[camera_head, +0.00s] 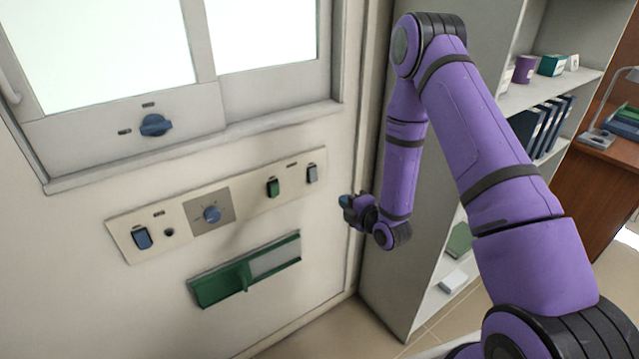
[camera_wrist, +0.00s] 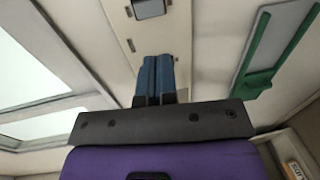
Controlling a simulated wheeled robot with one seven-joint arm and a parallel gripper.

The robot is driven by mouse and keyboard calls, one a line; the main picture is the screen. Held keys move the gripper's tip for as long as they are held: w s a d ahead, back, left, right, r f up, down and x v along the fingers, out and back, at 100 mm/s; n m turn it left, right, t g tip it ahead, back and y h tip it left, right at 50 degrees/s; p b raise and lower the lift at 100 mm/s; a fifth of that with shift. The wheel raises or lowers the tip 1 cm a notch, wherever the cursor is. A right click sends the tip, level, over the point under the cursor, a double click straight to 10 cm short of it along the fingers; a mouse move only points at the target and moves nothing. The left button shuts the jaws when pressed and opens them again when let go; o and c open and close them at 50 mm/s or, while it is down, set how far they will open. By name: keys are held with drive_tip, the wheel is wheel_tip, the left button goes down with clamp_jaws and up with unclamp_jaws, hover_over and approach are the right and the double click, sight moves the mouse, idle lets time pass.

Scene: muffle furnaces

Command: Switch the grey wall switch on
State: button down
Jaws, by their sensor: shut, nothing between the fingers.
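The grey wall switch (camera_head: 312,173) is a small light-grey rocker in a dark frame, at the right end of the long cream panel (camera_head: 245,202) in the head view. It shows at the top edge of the wrist view (camera_wrist: 150,8), partly cut off. Which way the rocker is tipped is too small to tell. My gripper (camera_head: 346,201) is right of the switch and a little lower in the head view, apart from it. In the wrist view its blue fingers (camera_wrist: 154,62) are shut together and empty, pointing toward the panel.
A green rocker (camera_head: 273,187) sits just left of the grey one. Below is a green slider (camera_head: 245,276); above is a window with a blue knob (camera_head: 155,125). A shelf (camera_head: 420,290) stands at right.

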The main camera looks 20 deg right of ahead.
sight(315, 181)
drive_tip(key=x, duration=1.4)
drive_tip(key=shift+w+a, duration=0.1)
drive_tip(key=shift+w+t, duration=0.15)
drive_tip(key=shift+t, duration=0.15)
idle(0.4)
